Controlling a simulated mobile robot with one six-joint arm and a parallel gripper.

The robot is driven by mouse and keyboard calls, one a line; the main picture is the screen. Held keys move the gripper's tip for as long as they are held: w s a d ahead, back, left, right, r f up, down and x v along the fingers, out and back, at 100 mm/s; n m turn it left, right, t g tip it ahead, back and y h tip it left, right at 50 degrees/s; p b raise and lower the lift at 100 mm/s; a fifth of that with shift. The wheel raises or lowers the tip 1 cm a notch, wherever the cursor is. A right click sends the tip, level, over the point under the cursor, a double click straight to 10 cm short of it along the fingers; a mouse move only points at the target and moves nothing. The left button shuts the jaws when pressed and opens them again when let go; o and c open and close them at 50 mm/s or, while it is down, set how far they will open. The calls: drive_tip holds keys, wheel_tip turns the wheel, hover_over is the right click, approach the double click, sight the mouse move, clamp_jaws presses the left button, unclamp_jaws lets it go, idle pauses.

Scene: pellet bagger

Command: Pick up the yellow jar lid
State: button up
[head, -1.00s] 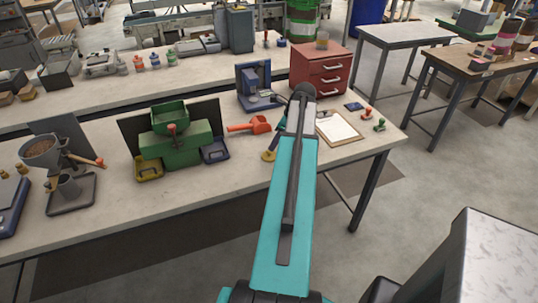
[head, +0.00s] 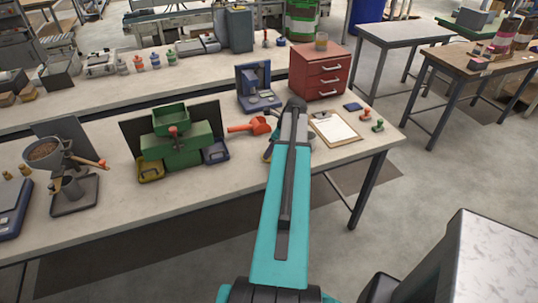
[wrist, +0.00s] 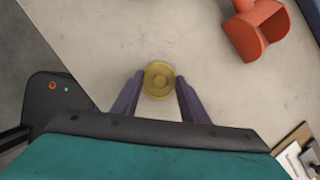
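My gripper (wrist: 158,84) is open, with one dark purple finger on the lower left of the lid and one on the lower right. Gaps show between the fingers and the lid, whose far part lies beyond the fingertips. Height above the bench is hard to tell. In the head view my arm hides most of the gripper and I cannot make out the lid clearly.
An orange scoop (head: 250,126) lies close by, also in the wrist view (wrist: 256,28). A clipboard (head: 334,129) lies right of my arm. A green machine (head: 178,143) stands to the left, a blue device (head: 257,88) and red drawers (head: 319,70) behind.

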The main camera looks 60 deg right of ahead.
idle(0.5)
clamp_jaws()
drive_tip(key=shift+r, duration=0.1)
drive_tip(key=shift+r+b, duration=0.95)
drive_tip(key=shift+r, duration=0.6)
drive_tip(key=s+d+r+b, duration=0.1)
drive_tip(key=s+b, duration=0.3)
drive_tip(key=s, duration=1.2)
drive_tip(key=shift+d+r+b, duration=0.2)
drive_tip(key=shift+r+b, duration=0.1)
drive_tip(key=shift+r, duration=0.05)
